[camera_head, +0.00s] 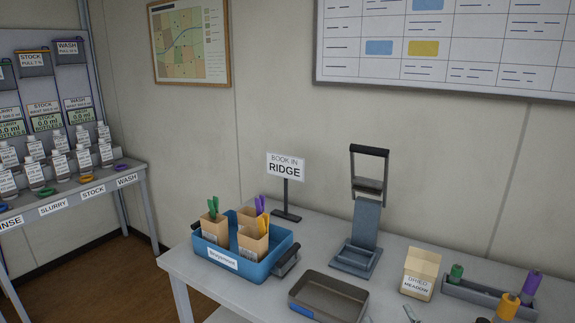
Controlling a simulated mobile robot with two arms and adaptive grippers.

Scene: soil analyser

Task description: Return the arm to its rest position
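Neither of my arms nor grippers shows in the head view, so I cannot see the arm that the task names or how it is posed. A grey table (222,292) stands in front of me. On it is a blue tray (262,262) with dark handles, holding several brown paper bags with green, purple and orange clips.
A grey lever stand (366,225), a sign reading "BOOK IN RIDGE" (286,166), an empty dark tray (329,296), a "DRIED MEADOW" bag (420,273) and a rack (480,296) share the table. A shelf of bottles (72,178) stands left. Floor shows between.

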